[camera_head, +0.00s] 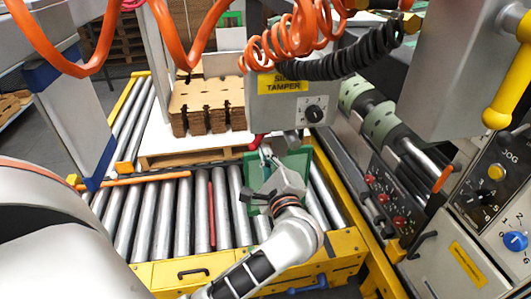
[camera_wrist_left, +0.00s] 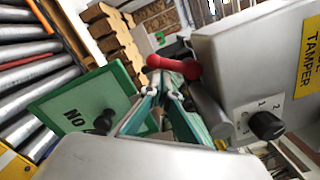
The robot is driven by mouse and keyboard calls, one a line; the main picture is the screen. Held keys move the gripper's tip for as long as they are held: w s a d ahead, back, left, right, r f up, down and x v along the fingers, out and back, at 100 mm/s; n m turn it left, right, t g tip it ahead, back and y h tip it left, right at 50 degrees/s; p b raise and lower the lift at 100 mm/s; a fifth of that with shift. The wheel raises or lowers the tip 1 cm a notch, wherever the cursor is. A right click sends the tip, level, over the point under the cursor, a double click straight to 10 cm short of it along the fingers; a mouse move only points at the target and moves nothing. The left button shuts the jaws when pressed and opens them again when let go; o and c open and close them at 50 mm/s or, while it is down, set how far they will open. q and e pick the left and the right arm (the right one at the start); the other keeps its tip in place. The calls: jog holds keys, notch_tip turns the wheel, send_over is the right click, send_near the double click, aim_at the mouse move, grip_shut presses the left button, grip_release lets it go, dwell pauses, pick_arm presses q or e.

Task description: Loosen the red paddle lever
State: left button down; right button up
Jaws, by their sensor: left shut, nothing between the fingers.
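The red paddle lever (camera_head: 256,141) sits at the lower left of the grey side tamper box (camera_head: 262,108). In the left wrist view the lever (camera_wrist_left: 175,66) is a red bar with a rounded end, beside a grey cylinder under the box. My left gripper (camera_head: 266,152) is shut and empty, with its fingertips close to the lever. In the left wrist view the fingertips (camera_wrist_left: 162,88) lie just in front of the lever; I cannot tell whether they touch it. My right gripper is not in view.
A green plate (camera_head: 293,163), lettered in the left wrist view (camera_wrist_left: 60,100), stands close behind my gripper. Stacked cardboard blanks (camera_head: 207,105) are behind. Rollers (camera_head: 155,215) run across the front left. Coiled orange hoses (camera_head: 290,45) hang above. A control panel (camera_head: 385,190) is at the right.

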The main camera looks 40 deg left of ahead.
pick_arm(q)
jog(key=shift+s+a+m, duration=0.1)
jog(key=shift+a+m, duration=0.05)
jog(key=shift+m, duration=0.25)
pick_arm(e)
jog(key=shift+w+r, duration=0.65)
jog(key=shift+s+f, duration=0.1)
